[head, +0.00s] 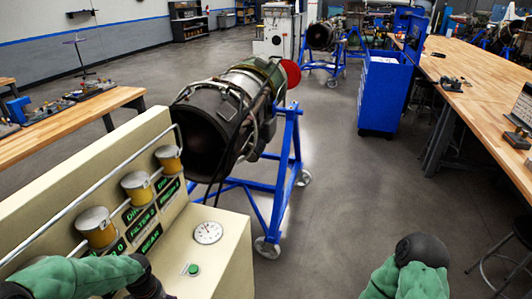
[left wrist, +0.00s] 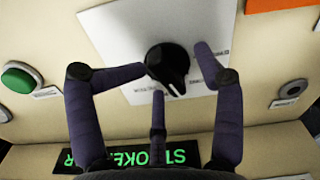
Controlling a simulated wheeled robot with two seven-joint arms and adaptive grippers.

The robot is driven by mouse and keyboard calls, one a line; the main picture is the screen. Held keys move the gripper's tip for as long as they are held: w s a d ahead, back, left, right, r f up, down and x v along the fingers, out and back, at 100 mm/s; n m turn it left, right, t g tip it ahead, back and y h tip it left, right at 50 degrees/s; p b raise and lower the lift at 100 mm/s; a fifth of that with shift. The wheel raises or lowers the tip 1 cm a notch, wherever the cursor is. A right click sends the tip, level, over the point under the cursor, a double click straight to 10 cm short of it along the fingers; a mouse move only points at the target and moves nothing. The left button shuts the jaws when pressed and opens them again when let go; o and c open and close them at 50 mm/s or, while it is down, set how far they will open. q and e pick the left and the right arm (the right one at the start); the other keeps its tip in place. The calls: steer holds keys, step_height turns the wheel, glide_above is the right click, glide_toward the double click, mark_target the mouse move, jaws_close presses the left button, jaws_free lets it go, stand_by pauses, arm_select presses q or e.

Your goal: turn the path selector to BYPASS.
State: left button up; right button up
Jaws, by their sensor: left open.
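A black selector knob (left wrist: 168,62) sits on a white plate (left wrist: 120,30) in the left wrist view. Its pointed end faces the bottom of that view, slightly right. Small labels on the plate are too small to read. My left gripper (left wrist: 172,74) is open, its dark fingers spread around the knob, with one on the left, one on the right and one below. I cannot tell whether any finger touches it. In the head view my left arm (head: 80,277) reaches in at the bottom left and the hand is hidden. My right arm (head: 405,278) shows at the bottom; its gripper is out of view.
A green button (left wrist: 20,78) is left of the knob and a round metal fitting (left wrist: 292,90) is right. A dark sign (left wrist: 125,157) with green lettering lies below. The beige panel (head: 80,170) carries canisters and a gauge (head: 208,233). A turbine on a blue stand (head: 290,155) stands beyond.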

arm_select(q)
steer(key=shift+s+a+f, duration=0.15)
steer(key=shift+s+f, duration=0.05)
steer(key=shift+s, duration=0.2)
steer(key=shift+s, duration=0.25)
steer(key=shift+o, duration=1.2)
steer(key=shift+a, duration=0.1)
steer(key=shift+c, duration=2.2)
steer(key=o, duration=0.5)
steer(key=c, duration=0.3)
